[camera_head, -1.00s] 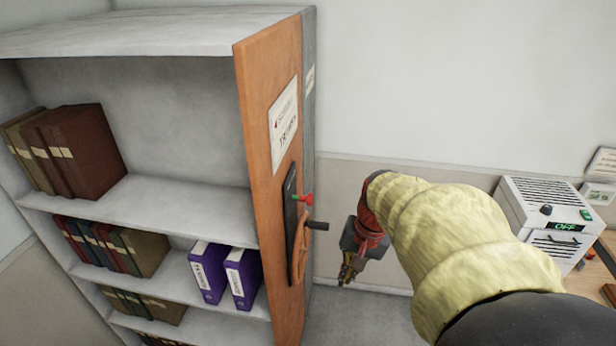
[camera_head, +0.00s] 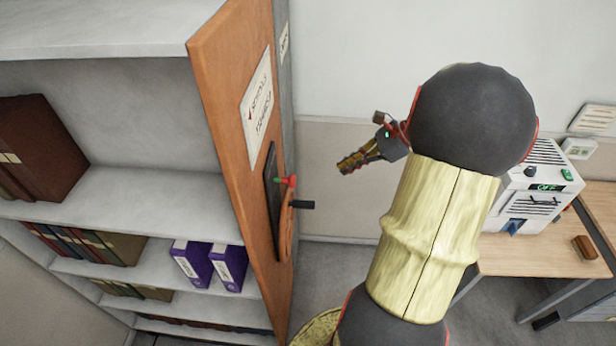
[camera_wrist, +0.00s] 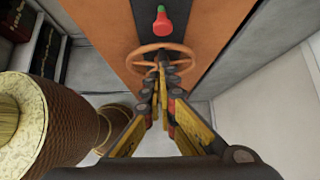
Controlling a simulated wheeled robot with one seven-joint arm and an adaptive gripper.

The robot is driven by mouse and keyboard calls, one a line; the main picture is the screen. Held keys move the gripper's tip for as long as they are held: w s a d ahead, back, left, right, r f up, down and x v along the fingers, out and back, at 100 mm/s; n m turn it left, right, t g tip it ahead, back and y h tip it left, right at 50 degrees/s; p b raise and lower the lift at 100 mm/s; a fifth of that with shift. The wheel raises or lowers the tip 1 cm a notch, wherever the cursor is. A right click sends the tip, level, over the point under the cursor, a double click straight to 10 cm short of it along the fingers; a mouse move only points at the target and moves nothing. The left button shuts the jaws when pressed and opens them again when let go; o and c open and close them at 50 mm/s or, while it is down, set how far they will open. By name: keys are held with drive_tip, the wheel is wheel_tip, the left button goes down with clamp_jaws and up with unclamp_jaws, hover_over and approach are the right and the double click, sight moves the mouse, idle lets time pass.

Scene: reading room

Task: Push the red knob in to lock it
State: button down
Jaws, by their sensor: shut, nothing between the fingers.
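The red knob (camera_head: 291,181) sticks out from a dark plate on the orange end panel of the shelf unit, with a green part at its base. In the wrist view the red knob (camera_wrist: 161,20) shows near the top centre, beyond the fingertips. Below it is an orange handwheel (camera_wrist: 161,56) with a black handle (camera_head: 303,204). My gripper (camera_head: 345,167) is shut and empty, to the right of the knob in the head view and apart from it. In the wrist view my gripper (camera_wrist: 162,80) overlaps the lower part of the wheel; I cannot tell the gap.
Shelves with purple binders (camera_head: 211,262) and dark books stand left of the panel (camera_head: 225,130). A white device reading OFF (camera_head: 535,187) sits on a wooden desk (camera_head: 560,250) at right. Free space lies between panel and arm.

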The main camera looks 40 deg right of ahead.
sight(288, 181)
drive_tip(key=shift+w, duration=0.1)
idle(0.3)
drive_tip(key=w+a+r+p+x, duration=0.1)
drive_tip(key=r+x, duration=0.1)
drive_tip(key=x, duration=1.1)
drive_tip(key=shift+w, duration=0.25)
drive_tip(key=shift+a, duration=0.1)
